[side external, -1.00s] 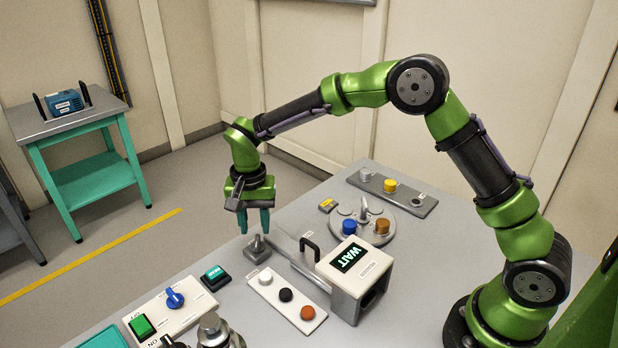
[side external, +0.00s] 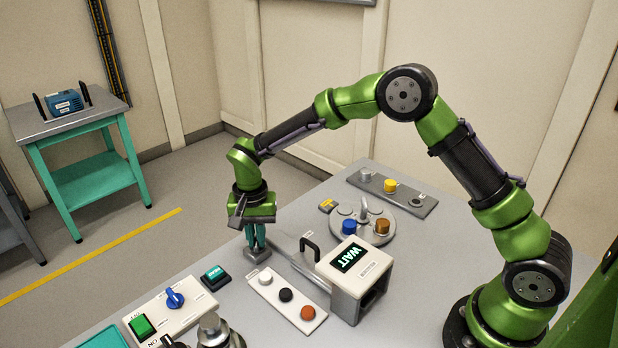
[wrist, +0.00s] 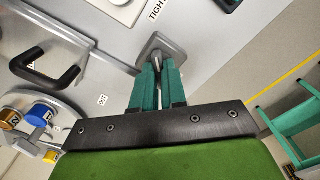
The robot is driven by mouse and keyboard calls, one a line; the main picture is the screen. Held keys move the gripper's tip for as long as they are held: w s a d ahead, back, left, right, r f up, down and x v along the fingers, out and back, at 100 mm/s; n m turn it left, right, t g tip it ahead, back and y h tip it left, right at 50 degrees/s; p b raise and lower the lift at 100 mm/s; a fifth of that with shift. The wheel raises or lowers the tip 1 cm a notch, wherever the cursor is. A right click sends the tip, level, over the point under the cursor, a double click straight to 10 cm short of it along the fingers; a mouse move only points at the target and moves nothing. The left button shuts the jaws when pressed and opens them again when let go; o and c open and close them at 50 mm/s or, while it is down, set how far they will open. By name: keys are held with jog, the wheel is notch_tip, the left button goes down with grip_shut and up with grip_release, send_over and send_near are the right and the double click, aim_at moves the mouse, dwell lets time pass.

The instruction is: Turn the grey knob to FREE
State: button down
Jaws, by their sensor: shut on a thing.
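The grey knob (wrist: 157,54) stands on a square grey base at the table edge. In the wrist view its narrow grip lies between the teal fingertips of my gripper (wrist: 158,70). In the side view my gripper (side external: 255,246) points straight down onto it, fingers closed around it. There the fingers hide most of the knob, and its base (side external: 258,258) shows below them. A printed word reading "TIGH", cut off by the frame, shows at the top of the wrist view. I see no FREE label, and the knob's setting cannot be read.
A white box with a WAIT display (side external: 352,258) and a black handle (side external: 310,245) stand close to the right. A white panel with several buttons (side external: 287,297) lies in front. A round plate with coloured knobs (side external: 366,213) is behind right. Floor lies beyond the left edge.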

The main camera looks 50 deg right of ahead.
jog(key=shift+n, duration=0.3)
jog(key=n, duration=0.3)
jog(key=shift+n, duration=0.3)
jog(key=n, duration=0.4)
jog(key=shift+r, duration=0.1)
jog(key=n, duration=0.9)
jog(key=shift+n, duration=0.3)
jog(key=c, duration=1.2)
grip_release()
notch_tip(320, 180, up, 17)
jog(key=shift+f, duration=0.1)
